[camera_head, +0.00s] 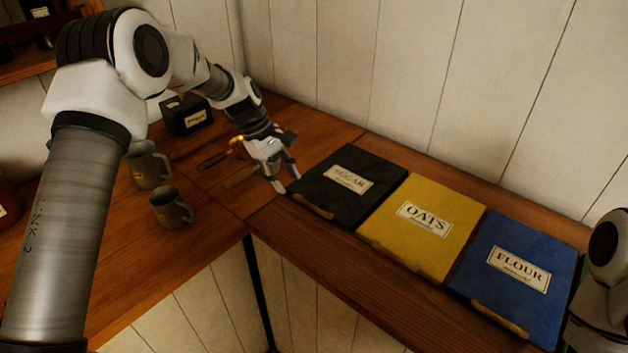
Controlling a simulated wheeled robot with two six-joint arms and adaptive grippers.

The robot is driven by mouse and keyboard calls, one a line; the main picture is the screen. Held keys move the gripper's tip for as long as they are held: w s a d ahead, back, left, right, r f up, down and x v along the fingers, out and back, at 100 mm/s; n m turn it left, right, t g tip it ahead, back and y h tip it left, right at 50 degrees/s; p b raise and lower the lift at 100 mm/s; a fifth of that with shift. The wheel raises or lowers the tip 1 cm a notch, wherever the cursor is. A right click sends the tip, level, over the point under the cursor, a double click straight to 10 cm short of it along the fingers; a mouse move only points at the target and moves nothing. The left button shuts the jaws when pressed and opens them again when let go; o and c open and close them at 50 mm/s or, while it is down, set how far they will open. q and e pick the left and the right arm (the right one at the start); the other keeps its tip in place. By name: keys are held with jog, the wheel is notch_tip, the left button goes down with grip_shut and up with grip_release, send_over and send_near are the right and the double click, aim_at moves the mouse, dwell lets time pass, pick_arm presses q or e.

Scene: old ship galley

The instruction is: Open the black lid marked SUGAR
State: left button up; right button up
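The black lid marked SUGAR (367,201) lies flat and closed in the counter, at the left end of a row of three lids. A wooden handle strip (312,206) runs along its front edge. My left gripper (287,186) is just left of the lid's left edge, pointing down, close to the handle's left end. Its fingers appear a little apart with nothing seen between them; I cannot tell if they touch the lid. My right arm shows only in part at the right edge, and its gripper is out of view.
The yellow OATS lid (440,245) and blue FLOUR lid (545,299) lie closed to the right. Two mugs (150,166) (171,208) stand on the left counter. A black labelled box (187,115) stands behind them. A plank wall (410,80) rises behind the lids.

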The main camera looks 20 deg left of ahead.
aim_at(303, 201)
pick_arm(q)
jog(key=x, duration=0.2)
jog(key=p+x, duration=0.1)
jog(key=x, duration=0.3)
jog(key=shift+w+d+r, duration=0.15)
jog(key=shift+w+d, duration=0.25)
jog(key=shift+f, duration=0.2)
jog(key=shift+s+r, duration=0.15)
jog(key=shift+r, duration=0.05)
grip_shut()
pick_arm(e)
jog(key=shift+a+r, duration=0.1)
jog(key=shift+r, duration=0.65)
